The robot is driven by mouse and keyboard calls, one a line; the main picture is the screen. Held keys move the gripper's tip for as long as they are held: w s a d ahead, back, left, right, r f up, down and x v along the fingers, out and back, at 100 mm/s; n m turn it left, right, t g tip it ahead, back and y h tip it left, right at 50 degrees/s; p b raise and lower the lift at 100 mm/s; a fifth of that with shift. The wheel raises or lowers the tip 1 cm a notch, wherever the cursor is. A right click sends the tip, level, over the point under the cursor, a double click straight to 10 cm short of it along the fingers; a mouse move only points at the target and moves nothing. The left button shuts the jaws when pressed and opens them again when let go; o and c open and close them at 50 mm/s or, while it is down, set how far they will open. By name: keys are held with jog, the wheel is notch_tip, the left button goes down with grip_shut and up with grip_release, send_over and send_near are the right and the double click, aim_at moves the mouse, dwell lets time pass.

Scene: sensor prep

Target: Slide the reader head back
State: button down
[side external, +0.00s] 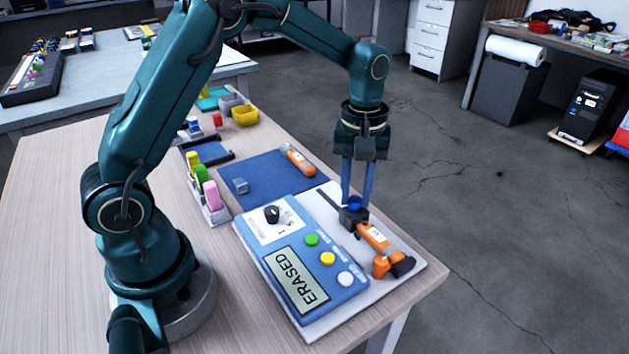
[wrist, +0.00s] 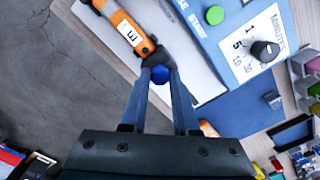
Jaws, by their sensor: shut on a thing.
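The reader head (side external: 352,217) is a dark block with a blue knob (side external: 355,202) on top. It sits on a dark rail (side external: 328,200) on the white base plate (side external: 425,268). It is right by the end of an orange sensor (side external: 374,236); whether they touch is unclear. In the wrist view, the blue knob (wrist: 160,75) is between my fingertips and the dark head (wrist: 158,58) is just beyond, beside the orange sensor (wrist: 125,28). My gripper (side external: 356,198) points down and is shut on the knob. The fingers partly hide the head.
Behind lie a blue mat (side external: 258,172), another orange sensor (side external: 299,161) and a small grey cube (side external: 240,186). Upright colored markers (side external: 210,195) stand left.

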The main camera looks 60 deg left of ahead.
send_over(330, 201)
dwell(0.6)
jog(key=c, duration=0.7)
grip_release()
jog(key=shift+o, duration=0.2)
jog(key=shift+r, duration=0.15)
notch_tip(330, 201, up, 5)
jog(key=shift+f, duration=0.1)
